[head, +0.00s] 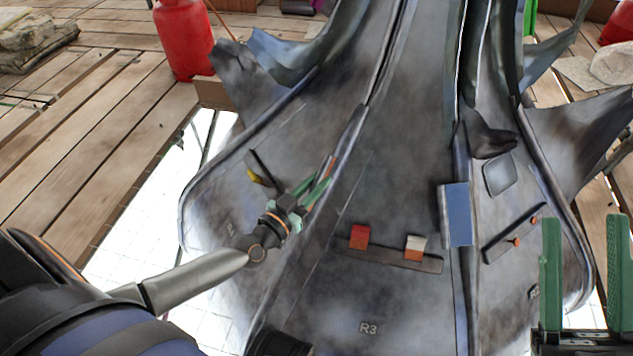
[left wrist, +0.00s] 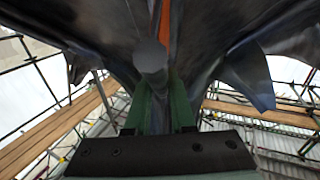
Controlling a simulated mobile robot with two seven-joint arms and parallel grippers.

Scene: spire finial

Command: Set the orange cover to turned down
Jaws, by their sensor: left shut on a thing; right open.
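The orange cover (head: 327,170) shows as a narrow orange strip at my left gripper, on the ridge left of the middle face of the dark grey spire. In the left wrist view it is an orange strip (left wrist: 165,22) at the top, beyond a grey rounded piece (left wrist: 150,56) by the fingertips. My left gripper (head: 318,184) is shut on the cover, its green fingers hiding most of it. Whether the cover is turned up or down I cannot tell. My right gripper (head: 584,222) is open and empty at the lower right.
A rail (head: 385,257) on the middle face carries a red block (head: 359,237) and a white-and-orange block (head: 415,248). A yellow piece (head: 256,176) sits left of my left gripper. A blue panel (head: 457,214) and a rail with small orange pieces (head: 515,242) are to the right.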

